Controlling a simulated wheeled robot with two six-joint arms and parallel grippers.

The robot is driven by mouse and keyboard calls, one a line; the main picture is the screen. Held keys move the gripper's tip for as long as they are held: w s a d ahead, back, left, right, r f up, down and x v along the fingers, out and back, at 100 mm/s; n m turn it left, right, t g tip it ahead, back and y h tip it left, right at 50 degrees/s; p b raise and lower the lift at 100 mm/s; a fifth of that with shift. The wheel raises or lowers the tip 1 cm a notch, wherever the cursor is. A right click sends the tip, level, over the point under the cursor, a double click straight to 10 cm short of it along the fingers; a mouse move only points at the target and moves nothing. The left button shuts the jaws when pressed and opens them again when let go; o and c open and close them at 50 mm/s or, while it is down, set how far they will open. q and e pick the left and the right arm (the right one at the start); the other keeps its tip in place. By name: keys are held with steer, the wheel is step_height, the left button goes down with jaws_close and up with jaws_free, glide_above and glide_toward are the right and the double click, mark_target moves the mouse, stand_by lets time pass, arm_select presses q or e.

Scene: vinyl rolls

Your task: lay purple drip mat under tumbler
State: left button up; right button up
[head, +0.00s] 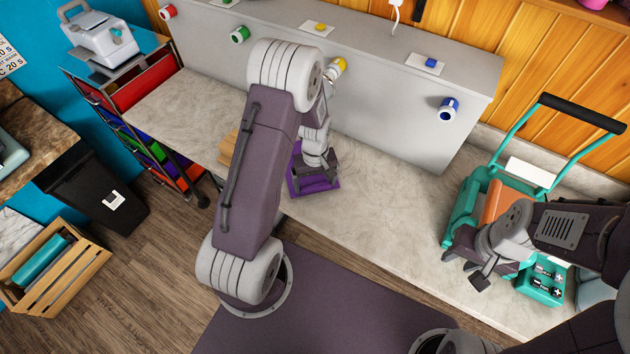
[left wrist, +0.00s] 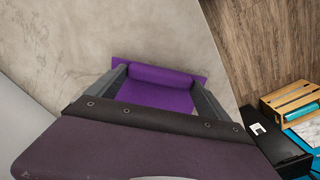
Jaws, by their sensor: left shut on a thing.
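The purple drip mat (head: 318,187) is on the pale counter, partly hidden by my left arm. My left gripper (head: 316,172) is low over it and shut on purple material. In the left wrist view, a rounded, roll-like purple part (left wrist: 162,77) lies between the fingers of my left gripper (left wrist: 160,88), with flat purple sheet around it. I cannot tell whether the roll and the sheet are one piece. I cannot make out a tumbler; my left arm hides part of the counter. My right gripper (head: 466,270) is open and empty, near the teal caddy.
A grey panel (head: 400,110) with red, green, yellow and blue rolls (head: 447,108) stands along the counter's back. A teal caddy (head: 462,215) and teal battery box (head: 541,287) are at the right. A wooden block (head: 228,148) is left of my arm. The counter's middle (head: 390,215) is clear.

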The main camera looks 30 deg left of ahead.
arm_select(q)
steer(key=shift+f, duration=0.25)
steer(key=shift+f, duration=0.15)
stand_by(0.3)
steer(key=o, duration=1.8)
steer(key=shift+r+p, duration=3.95)
steer(key=shift+r, duration=0.65)
